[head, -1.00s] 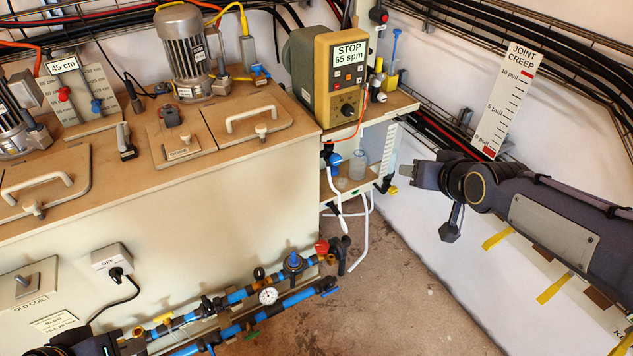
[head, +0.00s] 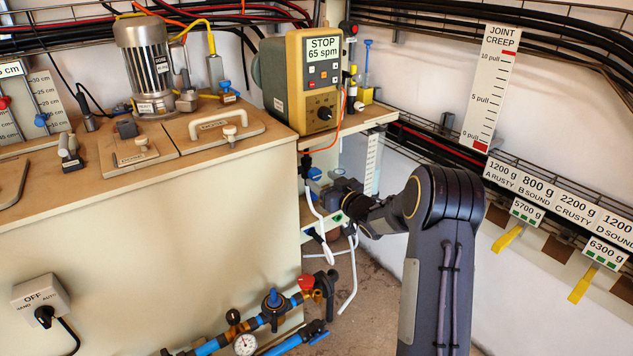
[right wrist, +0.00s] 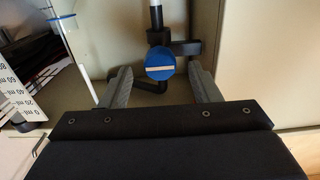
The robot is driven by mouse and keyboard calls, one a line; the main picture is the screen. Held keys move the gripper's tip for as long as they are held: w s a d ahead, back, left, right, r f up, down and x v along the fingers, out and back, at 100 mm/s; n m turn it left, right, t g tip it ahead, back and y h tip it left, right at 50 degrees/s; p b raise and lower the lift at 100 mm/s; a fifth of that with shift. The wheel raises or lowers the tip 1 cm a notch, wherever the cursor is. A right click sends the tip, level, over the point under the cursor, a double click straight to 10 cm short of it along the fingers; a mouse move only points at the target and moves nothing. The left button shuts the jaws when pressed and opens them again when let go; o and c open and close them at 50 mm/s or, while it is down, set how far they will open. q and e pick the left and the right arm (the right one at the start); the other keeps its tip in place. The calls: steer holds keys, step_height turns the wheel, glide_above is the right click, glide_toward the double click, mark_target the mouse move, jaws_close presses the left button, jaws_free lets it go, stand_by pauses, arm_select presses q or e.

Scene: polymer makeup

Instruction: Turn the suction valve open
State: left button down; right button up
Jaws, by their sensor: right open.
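The suction valve has a round blue knob (right wrist: 160,65) with a pale bar lying nearly level across it, on a black fitting in a pipe line. In the head view, a blue knob (head: 314,174) that appears to be the same valve shows below the yellow pump, just left of my right gripper (head: 338,192). In the right wrist view, the fingers of my right gripper (right wrist: 160,78) are open, one on each side of the knob, with gaps to both. Whether the fingertips reach the knob's depth I cannot tell. My left gripper is out of view.
The yellow pump (head: 315,80) reading "STOP 65 spm" stands above on the bench. A white hose (head: 320,228) hangs below the valve. Blue piping with a gauge (head: 245,344) runs below left. A graduated scale (right wrist: 18,92) and a blue-topped rod stand left in the wrist view.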

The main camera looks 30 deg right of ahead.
steer(key=shift+w+a, duration=0.1)
steer(key=shift+w, duration=1.25)
steer(key=c, duration=1)
